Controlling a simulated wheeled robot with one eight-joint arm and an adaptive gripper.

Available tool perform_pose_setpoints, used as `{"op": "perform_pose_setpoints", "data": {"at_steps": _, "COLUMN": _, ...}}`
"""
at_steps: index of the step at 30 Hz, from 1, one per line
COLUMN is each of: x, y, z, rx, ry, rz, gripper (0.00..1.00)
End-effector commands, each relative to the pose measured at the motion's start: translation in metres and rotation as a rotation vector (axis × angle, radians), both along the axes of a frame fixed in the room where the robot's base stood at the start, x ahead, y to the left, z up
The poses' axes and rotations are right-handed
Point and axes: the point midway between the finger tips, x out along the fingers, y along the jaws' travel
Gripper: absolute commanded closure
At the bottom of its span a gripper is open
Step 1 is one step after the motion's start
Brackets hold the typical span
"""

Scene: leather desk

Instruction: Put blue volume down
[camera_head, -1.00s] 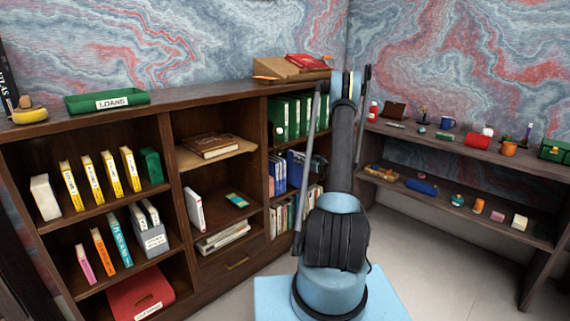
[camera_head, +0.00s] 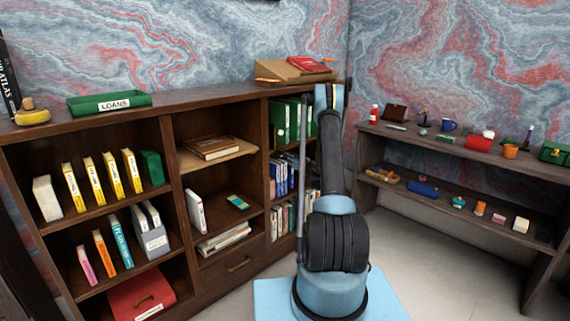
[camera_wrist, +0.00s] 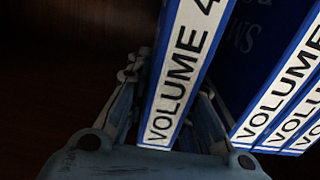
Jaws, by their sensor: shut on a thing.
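In the wrist view, a blue volume (camera_wrist: 178,82) with a white spine label reading VOLUME 4 stands between the fingers of my gripper (camera_wrist: 172,88). My gripper is shut on it near the lower end of the spine. The volume looks slightly tilted in this view. Several more blue volumes (camera_wrist: 282,95) stand just to its right, with a narrow gap at the bottom. In the head view, blue volumes (camera_head: 281,174) show on the middle shelf of the right bay. My gripper is hidden behind my arm there.
The dark wooden bookcase (camera_head: 172,150) encloses the row. Green binders (camera_head: 282,122) stand on the shelf above and pale books (camera_head: 281,219) below. In the wrist view, the space left of the held volume is dark and looks empty. A side table (camera_head: 460,147) with small items stands right.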

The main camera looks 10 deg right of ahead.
Motion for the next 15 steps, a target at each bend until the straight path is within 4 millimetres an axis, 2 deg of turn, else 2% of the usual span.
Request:
{"op": "perform_pose_setpoints", "data": {"at_steps": 4, "x": 0.000, "y": 0.000, "z": -0.015, "rx": 0.001, "ry": 0.000, "rz": 0.000, "gripper": 1.00}}
{"op": "perform_pose_setpoints", "data": {"at_steps": 14, "x": 0.000, "y": 0.000, "z": -0.018, "rx": 0.001, "ry": -0.001, "rz": 0.000, "gripper": 1.00}}
{"op": "perform_pose_setpoints", "data": {"at_steps": 15, "x": 0.000, "y": 0.000, "z": -0.018, "rx": 0.000, "ry": 0.000, "rz": 0.000, "gripper": 0.74}}
